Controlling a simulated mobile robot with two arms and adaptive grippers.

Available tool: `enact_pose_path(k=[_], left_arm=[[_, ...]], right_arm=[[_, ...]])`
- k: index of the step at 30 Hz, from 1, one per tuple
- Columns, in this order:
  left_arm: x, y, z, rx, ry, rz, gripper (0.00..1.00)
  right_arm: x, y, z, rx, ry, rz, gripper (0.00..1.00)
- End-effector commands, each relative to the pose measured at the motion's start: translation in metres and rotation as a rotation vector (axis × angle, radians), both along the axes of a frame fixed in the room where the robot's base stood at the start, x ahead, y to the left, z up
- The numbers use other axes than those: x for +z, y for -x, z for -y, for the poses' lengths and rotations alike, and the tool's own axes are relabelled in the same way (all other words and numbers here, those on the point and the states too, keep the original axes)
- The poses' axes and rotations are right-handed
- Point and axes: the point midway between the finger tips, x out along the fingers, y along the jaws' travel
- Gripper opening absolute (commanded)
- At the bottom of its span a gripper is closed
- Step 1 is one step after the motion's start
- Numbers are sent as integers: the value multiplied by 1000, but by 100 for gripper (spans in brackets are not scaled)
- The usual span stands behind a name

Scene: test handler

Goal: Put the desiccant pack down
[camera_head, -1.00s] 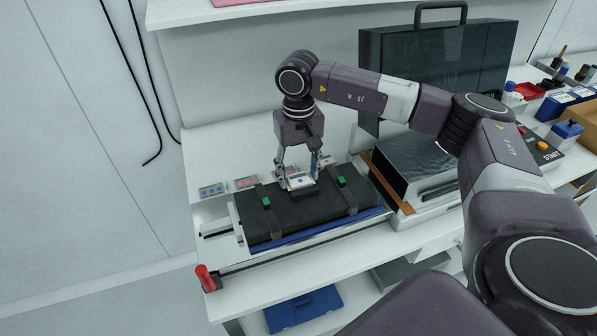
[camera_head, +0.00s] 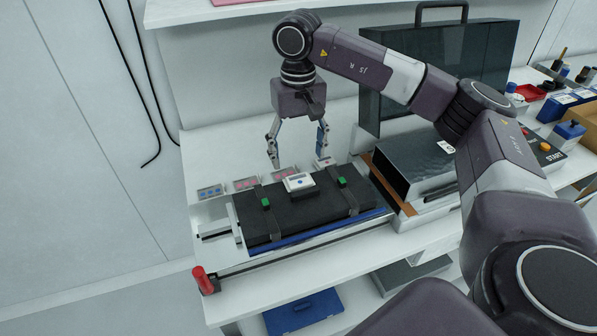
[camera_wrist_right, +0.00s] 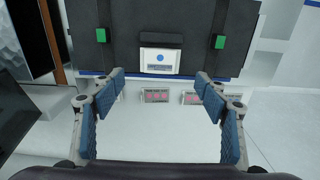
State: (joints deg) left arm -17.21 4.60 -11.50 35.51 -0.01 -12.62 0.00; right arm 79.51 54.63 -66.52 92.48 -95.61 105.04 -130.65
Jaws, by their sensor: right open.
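The desiccant pack (camera_head: 298,182), a small white packet with a blue dot, lies on the black padded tray (camera_head: 320,204) between two straps with green clips. It also shows in the right wrist view (camera_wrist_right: 160,62), lying against a dark bar. My right gripper (camera_head: 299,162) is open and empty, above and behind the pack, with its fingers spread wide. In the right wrist view the fingertips (camera_wrist_right: 160,80) stand to either side, apart from the pack. My left gripper is not in view.
Small display panels (camera_head: 211,191) sit behind the tray. A dark case with a handle (camera_head: 440,62) and a grey metal box (camera_head: 412,160) stand to the right. A red cylinder (camera_head: 203,279) is at the bench's front left corner. The bench left of the panels is clear.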

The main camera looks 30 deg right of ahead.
Motion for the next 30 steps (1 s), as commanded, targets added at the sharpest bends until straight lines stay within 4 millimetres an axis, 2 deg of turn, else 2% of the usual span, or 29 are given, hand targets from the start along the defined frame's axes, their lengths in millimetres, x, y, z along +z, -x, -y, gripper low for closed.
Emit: enact_pose_path(k=[3,9,30], left_arm=[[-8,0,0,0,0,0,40],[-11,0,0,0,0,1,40],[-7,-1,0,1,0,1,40]], right_arm=[[23,-1,0,0,-1,3,67],[49,0,0,0,0,0,67],[59,0,0,0,0,-1,67]])
